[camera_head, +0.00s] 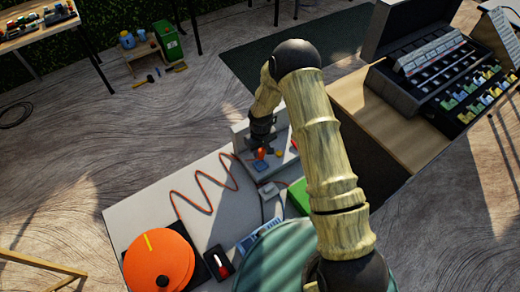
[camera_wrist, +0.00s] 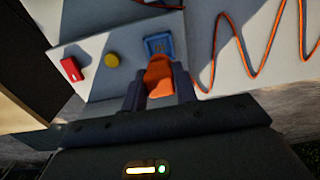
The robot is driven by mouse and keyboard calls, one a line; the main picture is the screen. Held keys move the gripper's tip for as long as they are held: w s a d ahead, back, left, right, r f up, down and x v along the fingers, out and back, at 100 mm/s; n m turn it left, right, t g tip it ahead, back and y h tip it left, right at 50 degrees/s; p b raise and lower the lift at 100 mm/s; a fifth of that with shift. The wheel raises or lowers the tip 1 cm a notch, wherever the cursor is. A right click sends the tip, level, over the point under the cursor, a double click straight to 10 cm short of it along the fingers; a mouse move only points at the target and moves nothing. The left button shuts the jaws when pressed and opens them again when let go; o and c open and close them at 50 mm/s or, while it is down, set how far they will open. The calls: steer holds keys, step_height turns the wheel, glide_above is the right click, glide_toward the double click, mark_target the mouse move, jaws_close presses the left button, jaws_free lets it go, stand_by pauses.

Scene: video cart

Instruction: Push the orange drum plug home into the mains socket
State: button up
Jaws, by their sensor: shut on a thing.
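The orange plug (camera_wrist: 159,76) is held between the two dark fingers of my gripper (camera_wrist: 160,88) in the wrist view. The blue mains socket (camera_wrist: 158,46) is on the pale panel just beyond the plug's front end. The plug overlaps the socket's lower edge in this view, and I cannot tell whether its pins are in. In the head view my gripper (camera_head: 262,140) is down at the panel, with the orange plug (camera_head: 260,153) beside it. The orange drum (camera_head: 158,262) lies at the front left of the cart top, and its orange cable (camera_head: 205,206) runs in zigzags toward the panel.
A yellow knob (camera_wrist: 112,60) and a red switch (camera_wrist: 71,69) sit on the panel left of the socket in the wrist view. A black and red device (camera_head: 218,262), a green block (camera_head: 299,195) and a grey box (camera_head: 270,203) are on the cart top. A mixing desk (camera_head: 440,75) stands right.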

mark_target(260, 159)
steer(key=shift+f+b, duration=1.35)
steer(key=shift+f, duration=1.05)
steer(key=shift+b, duration=0.35)
stand_by(0.6)
steer(key=shift+f+b, duration=0.45)
steer(key=shift+f, duration=0.15)
stand_by(0.7)
steer(key=o, duration=1.1)
steer(key=shift+c, duration=0.2)
step_height(260, 159, up, 17)
steer(key=b, duration=0.2)
steer(key=shift+r, duration=0.2)
